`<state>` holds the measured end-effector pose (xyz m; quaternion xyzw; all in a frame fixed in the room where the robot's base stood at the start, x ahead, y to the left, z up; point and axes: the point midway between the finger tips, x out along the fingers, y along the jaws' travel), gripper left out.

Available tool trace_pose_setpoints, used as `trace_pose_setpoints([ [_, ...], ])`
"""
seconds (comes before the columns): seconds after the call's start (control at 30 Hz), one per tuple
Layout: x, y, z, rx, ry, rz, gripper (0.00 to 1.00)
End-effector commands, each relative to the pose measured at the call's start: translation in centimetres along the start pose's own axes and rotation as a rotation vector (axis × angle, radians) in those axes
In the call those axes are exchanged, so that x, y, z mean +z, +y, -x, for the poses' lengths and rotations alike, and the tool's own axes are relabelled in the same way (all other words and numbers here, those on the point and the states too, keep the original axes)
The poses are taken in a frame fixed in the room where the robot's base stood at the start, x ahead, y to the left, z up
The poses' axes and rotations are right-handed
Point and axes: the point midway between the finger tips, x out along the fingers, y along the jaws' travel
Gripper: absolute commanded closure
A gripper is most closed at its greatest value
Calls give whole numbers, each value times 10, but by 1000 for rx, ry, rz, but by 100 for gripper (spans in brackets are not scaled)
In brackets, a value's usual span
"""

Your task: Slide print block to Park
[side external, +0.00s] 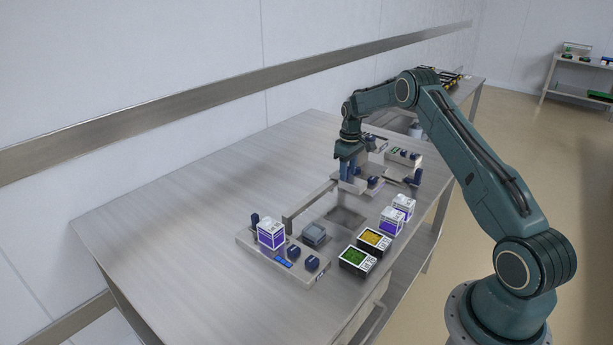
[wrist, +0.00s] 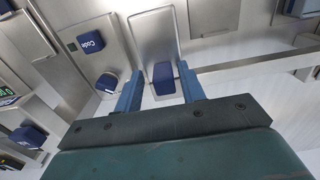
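My gripper (side external: 347,168) is over the far station on the steel table in the side view, pointing down. In the wrist view its two blue fingers (wrist: 158,90) are apart. A dark blue block (wrist: 163,78) sits between them, with a visible gap on each side. It stands at the near end of a pale grey rectangular plate (wrist: 153,35). I take this block to be the print block's grip, but no label on it is readable. No spot marked Park is readable. In the side view my fingers largely hide the block.
The table's left side is clear.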

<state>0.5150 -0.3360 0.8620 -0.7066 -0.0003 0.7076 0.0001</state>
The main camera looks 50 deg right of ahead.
Motion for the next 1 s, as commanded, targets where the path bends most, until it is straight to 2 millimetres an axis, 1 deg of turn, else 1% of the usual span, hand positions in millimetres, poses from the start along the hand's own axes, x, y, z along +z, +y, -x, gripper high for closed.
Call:
trace_pose_setpoints([
  [0.03, 3, -1, 0, -5, -9, -2, 60],
  [0.8, 0, 0, 58, 1, 2, -1, 60],
  [1.0, 0, 0, 64, 0, 1, -1, 60],
])
